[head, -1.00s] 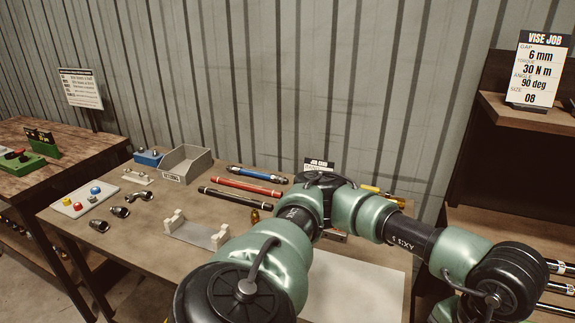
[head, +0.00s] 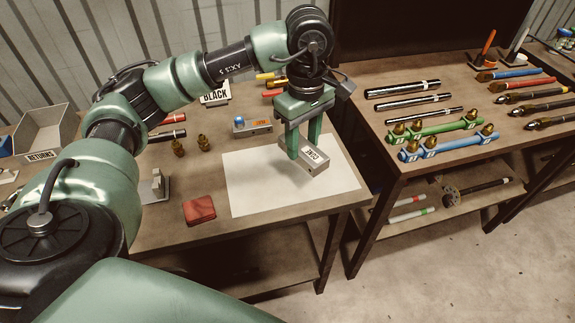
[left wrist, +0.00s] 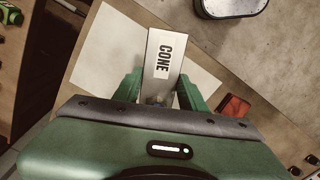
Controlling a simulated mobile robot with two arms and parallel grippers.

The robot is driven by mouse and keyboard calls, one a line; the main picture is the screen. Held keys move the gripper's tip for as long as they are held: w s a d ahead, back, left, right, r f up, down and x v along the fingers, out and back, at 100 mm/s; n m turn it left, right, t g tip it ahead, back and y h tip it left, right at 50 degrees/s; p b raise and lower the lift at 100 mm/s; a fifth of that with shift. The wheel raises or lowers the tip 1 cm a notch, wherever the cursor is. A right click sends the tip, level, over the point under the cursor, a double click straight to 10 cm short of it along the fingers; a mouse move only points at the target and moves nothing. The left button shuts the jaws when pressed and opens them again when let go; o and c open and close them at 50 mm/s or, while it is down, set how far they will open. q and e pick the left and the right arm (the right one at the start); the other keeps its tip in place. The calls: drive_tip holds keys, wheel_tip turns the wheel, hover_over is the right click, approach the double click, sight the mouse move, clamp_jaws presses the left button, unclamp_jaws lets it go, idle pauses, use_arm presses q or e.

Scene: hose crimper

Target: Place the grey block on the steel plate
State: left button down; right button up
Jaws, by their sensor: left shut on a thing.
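The grey block (head: 312,161), a box with a white CONE label, is in my left gripper (head: 304,142). The gripper is shut on it, one green finger on each side. The left wrist view shows the block (left wrist: 163,50) reaching out beyond the fingers (left wrist: 160,94). The pale flat plate (head: 250,190), the only thing that looks like the steel plate, lies on the bench below the block. The block appears held over its right part, with a soft shadow below; I cannot tell the exact gap. My right gripper is not in view.
A red pad (head: 199,210) lies left of the plate. A second bench (head: 400,150) with rods and coloured bars is to the right, across a gap.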

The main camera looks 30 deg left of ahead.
use_arm(q)
drive_tip(key=w+a+r+n+p, duration=0.2)
drive_tip(key=w+a+r+n, duration=0.4)
drive_tip(key=n, duration=0.6)
drive_tip(key=n+p, duration=0.1)
drive_tip(key=p, duration=0.1)
hover_over(288, 170)
wheel_tip(288, 170, down, 15)
drive_tip(key=shift+s+r, duration=0.1)
wheel_tip(288, 170, down, 5)
drive_tip(key=shift+r+p, duration=0.15)
drive_tip(key=shift+p, duration=0.55)
drive_tip(key=shift+f, duration=0.25)
drive_tip(key=shift+f+b, duration=0.15)
drive_tip(key=shift+b, duration=0.15)
drive_tip(key=c, duration=0.8)
unclamp_jaws()
